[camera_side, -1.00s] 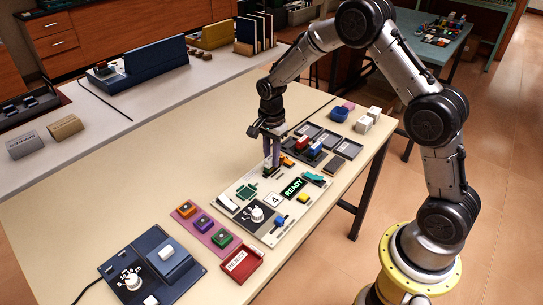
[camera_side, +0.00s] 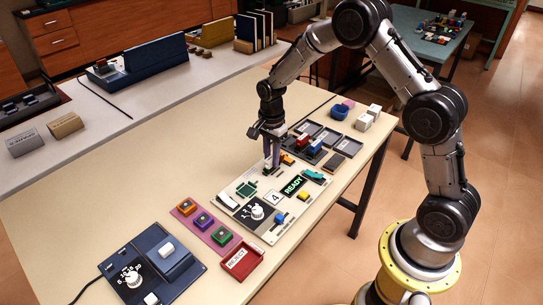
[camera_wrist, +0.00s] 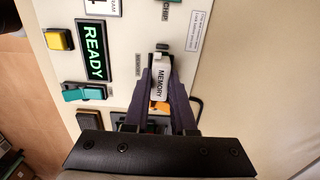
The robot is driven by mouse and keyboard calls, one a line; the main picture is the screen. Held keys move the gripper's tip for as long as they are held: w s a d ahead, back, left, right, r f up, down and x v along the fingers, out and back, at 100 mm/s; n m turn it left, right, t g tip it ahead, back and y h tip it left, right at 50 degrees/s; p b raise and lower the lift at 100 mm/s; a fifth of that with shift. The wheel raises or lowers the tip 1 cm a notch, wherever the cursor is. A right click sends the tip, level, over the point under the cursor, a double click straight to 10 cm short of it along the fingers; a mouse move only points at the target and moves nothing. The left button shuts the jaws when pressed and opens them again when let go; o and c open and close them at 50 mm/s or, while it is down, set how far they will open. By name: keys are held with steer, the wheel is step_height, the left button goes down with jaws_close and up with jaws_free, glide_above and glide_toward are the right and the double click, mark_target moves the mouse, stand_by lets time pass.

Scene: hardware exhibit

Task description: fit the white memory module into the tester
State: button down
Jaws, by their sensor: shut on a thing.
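The tester is a pale panel (camera_side: 291,213) on the table, with a lit green READY display (camera_side: 292,185); the display also shows in the wrist view (camera_wrist: 93,52). My gripper (camera_side: 271,164) points down over the panel's far end. In the wrist view my gripper (camera_wrist: 161,75) is shut on the white memory module (camera_wrist: 159,80), which reads MEMORY. A small dark part (camera_wrist: 162,47) lies just past the module's end on the panel. Whether the module touches the panel or is in a slot, I cannot tell. In the side view the fingers mostly hide the module.
A dial (camera_side: 256,212), a teal switch (camera_side: 314,175) and a yellow button (camera_side: 303,196) are on the panel. Dark trays with coloured blocks (camera_side: 316,146) stand close behind my gripper. A red REJECT bin (camera_side: 240,262) is in front.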

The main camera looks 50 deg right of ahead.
steer(key=shift+c, duration=1.3)
jaws_free()
steer(key=shift+r, duration=3.7)
